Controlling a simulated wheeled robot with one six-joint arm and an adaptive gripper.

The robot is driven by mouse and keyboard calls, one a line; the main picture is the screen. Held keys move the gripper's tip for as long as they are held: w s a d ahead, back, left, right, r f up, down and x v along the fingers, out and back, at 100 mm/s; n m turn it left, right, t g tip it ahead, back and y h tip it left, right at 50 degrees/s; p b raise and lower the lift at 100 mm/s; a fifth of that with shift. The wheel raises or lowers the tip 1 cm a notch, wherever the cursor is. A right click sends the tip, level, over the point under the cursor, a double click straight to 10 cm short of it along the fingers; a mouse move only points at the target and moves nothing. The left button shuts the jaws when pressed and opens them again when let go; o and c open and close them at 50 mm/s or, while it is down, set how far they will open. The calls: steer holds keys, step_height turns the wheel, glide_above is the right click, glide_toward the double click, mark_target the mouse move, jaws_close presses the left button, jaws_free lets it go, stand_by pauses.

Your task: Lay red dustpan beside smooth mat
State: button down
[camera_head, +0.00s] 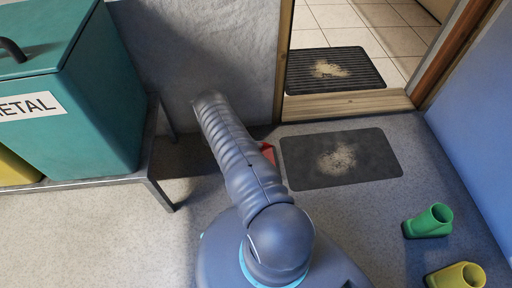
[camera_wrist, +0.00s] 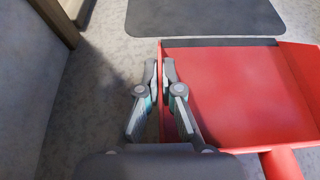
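The red dustpan (camera_wrist: 235,85) fills the right of the wrist view, with its handle (camera_wrist: 282,163) at the bottom. My gripper (camera_wrist: 163,72) has its two fingers close together on either side of the dustpan's left wall, shut on it. In the head view only a small red part of the dustpan (camera_head: 267,152) shows past my arm, just left of the smooth mat. The smooth dark mat (camera_head: 310,175), with a pale dusty patch, lies on the grey floor before the doorway. Its edge also shows beyond the dustpan in the wrist view (camera_wrist: 205,17). I cannot tell whether the dustpan touches the floor.
A ridged dark mat (camera_head: 364,72) lies beyond the wooden threshold (camera_head: 345,103). A green boot-like thing (camera_head: 428,222) and a yellow one (camera_head: 456,277) stand at right. A teal METAL bin (camera_head: 95,110) stands on a metal-legged bench (camera_head: 160,193) at left. Floor between is clear.

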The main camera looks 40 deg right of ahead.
steer(key=shift+d+f, duration=0.1)
steer(key=shift+f, duration=0.7)
steer(key=shift+f+b, duration=0.15)
steer(key=shift+b, duration=0.15)
steer(key=c, duration=1.3)
jaws_free()
